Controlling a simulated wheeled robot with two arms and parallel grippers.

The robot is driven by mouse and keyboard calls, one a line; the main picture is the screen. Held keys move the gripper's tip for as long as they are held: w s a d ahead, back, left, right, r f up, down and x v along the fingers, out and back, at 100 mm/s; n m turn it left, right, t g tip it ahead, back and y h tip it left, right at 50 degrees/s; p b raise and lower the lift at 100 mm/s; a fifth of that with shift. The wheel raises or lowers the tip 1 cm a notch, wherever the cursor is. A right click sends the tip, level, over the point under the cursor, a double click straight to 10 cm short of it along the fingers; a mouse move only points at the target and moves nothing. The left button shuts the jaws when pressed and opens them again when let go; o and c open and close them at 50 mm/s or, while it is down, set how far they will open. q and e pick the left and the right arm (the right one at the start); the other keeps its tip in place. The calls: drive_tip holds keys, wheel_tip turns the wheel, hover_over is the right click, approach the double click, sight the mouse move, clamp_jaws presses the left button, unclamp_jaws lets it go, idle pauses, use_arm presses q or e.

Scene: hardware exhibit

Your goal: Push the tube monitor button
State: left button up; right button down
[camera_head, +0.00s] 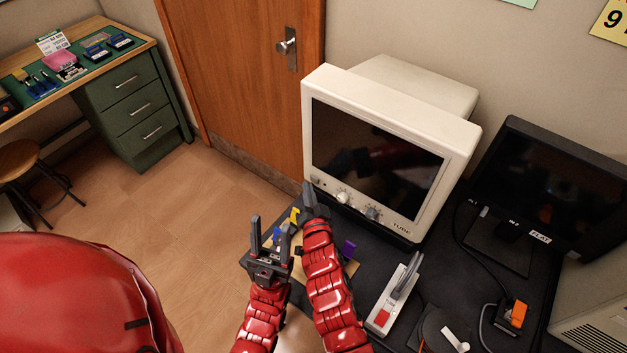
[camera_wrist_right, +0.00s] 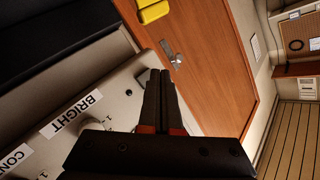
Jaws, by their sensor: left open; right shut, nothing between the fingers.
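The cream tube monitor (camera_head: 471,128) stands at the back of the black table, its screen dark. Its lower front panel has a small button-like part (camera_head: 316,181) at the left end, then a white knob (camera_head: 343,197) and a grey knob (camera_head: 373,213). My right gripper (camera_head: 309,188) is shut and empty, just in front of the panel's lower left corner. In the right wrist view its fingers (camera_wrist_right: 159,76) cover part of the panel beside the BRIGHT label (camera_wrist_right: 72,115); contact cannot be told. My left gripper (camera_head: 268,222) is open and empty, lower left.
A flat black monitor (camera_head: 550,185) stands at the right. A switch with a metal lever and red button (camera_head: 382,318) lies on the table. Coloured pieces, one purple (camera_head: 348,249), lie near my arms.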

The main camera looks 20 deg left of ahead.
idle(0.4)
drive_tip(key=shift+w+d, duration=0.2)
drive_tip(key=shift+w, duration=0.4)
idle(0.3)
drive_tip(key=shift+s+a+b, duration=0.2)
drive_tip(key=shift+s+b, duration=0.2)
drive_tip(key=shift+s, duration=0.2)
